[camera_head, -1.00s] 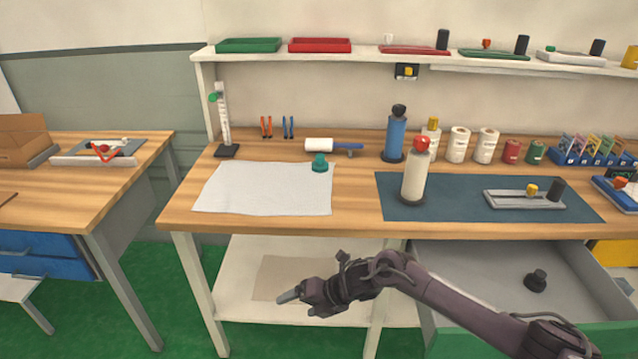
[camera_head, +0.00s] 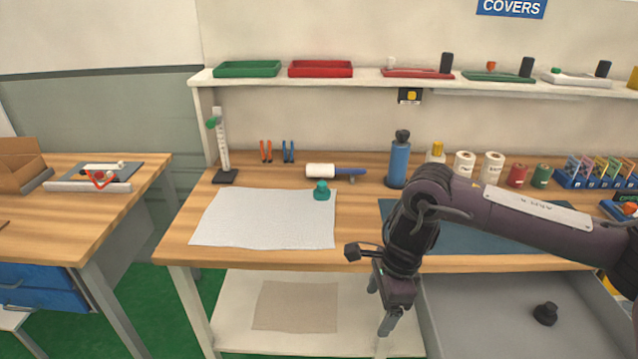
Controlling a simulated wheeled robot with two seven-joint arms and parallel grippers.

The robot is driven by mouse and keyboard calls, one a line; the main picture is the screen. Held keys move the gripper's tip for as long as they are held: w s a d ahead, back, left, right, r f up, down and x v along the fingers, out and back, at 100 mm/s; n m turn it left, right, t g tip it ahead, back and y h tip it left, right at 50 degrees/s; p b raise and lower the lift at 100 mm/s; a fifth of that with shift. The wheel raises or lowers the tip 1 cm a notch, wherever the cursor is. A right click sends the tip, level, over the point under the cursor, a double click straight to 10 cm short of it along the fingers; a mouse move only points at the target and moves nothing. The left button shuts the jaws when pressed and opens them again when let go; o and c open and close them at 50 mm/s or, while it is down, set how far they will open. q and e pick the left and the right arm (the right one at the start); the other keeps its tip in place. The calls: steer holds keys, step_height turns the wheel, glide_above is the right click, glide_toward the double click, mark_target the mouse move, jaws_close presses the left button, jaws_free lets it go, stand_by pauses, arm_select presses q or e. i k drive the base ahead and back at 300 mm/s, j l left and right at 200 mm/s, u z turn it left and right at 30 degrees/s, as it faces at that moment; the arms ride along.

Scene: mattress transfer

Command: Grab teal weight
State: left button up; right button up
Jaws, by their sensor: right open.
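The teal weight (camera_head: 321,190) is a small knobbed piece standing at the right edge of the white sheet (camera_head: 262,218) on the wooden bench. My right gripper (camera_head: 378,314) is open and empty. It points down in front of the bench's front edge, lower than the bench top, to the right of the weight and well apart from it. My left gripper is not in view.
A white roller with a blue handle (camera_head: 337,171) lies just behind the weight. A blue bottle (camera_head: 398,160) stands farther right. My right arm covers much of the dark mat (camera_head: 470,238). An open grey drawer (camera_head: 480,310) holds a black weight (camera_head: 546,313).

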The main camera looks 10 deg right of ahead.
mark_target(322, 193)
steer(key=i, duration=1.75)
